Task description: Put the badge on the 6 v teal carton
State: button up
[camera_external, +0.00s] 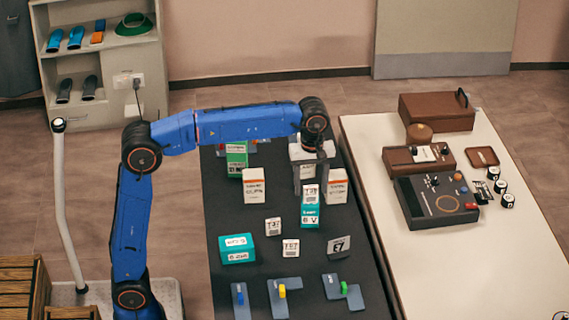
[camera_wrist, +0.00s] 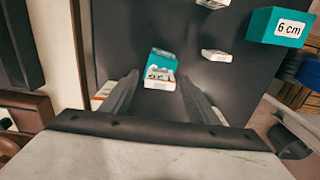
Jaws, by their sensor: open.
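The teal carton (camera_external: 310,217) marked "6 V" stands on the black table. A small white tile with black print (camera_external: 311,193), which looks like the badge, rests upright on or against its top. The wrist view shows the same white tile (camera_wrist: 158,78) in front of the teal carton (camera_wrist: 160,58). My gripper (camera_external: 311,184) points down just above the carton, with the tile between its fingers. In the wrist view the fingers of my gripper (camera_wrist: 160,88) are apart, one on each side. I cannot tell whether either finger touches the tile.
White cartons (camera_external: 255,186) (camera_external: 337,186) stand close on both sides. Similar white tiles (camera_external: 273,226) (camera_external: 291,248) and a grey "E7" plate (camera_external: 339,246) stand nearer. A teal "6 cm" carton (camera_external: 237,249) is at left. Grey blocks with coloured parts (camera_external: 283,297) line the front.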

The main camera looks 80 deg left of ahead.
aim_at(310, 187)
notch_tip(310, 187, up, 11)
dwell(0.4)
jog(key=shift+s, duration=0.1)
jog(key=s+d+f+m+g+h, duration=0.1)
jog(key=s+d+f+m, duration=0.4)
jog(key=s, duration=0.7)
jog(key=s+d+f+m+h, duration=0.25)
jog(key=s+f, duration=0.55)
jog(key=s, duration=0.4)
jog(key=s+d+f+m+g+h, duration=0.1)
jog(key=s+d+f+m, duration=0.4)
jog(key=s, duration=0.6)
jog(key=s+a+f+m+t+y, duration=0.1)
jog(key=a+f+m+t+y, duration=0.1)
jog(key=f, duration=0.4)
jog(key=s+a+f+m+t+y, duration=0.2)
jog(key=a+f+m+t, duration=0.1)
jog(key=a+f, duration=0.3)
jog(key=shift+s+a+t, duration=0.3)
jog(key=shift+a+t, duration=0.5)
jog(key=shift+t, duration=0.1)
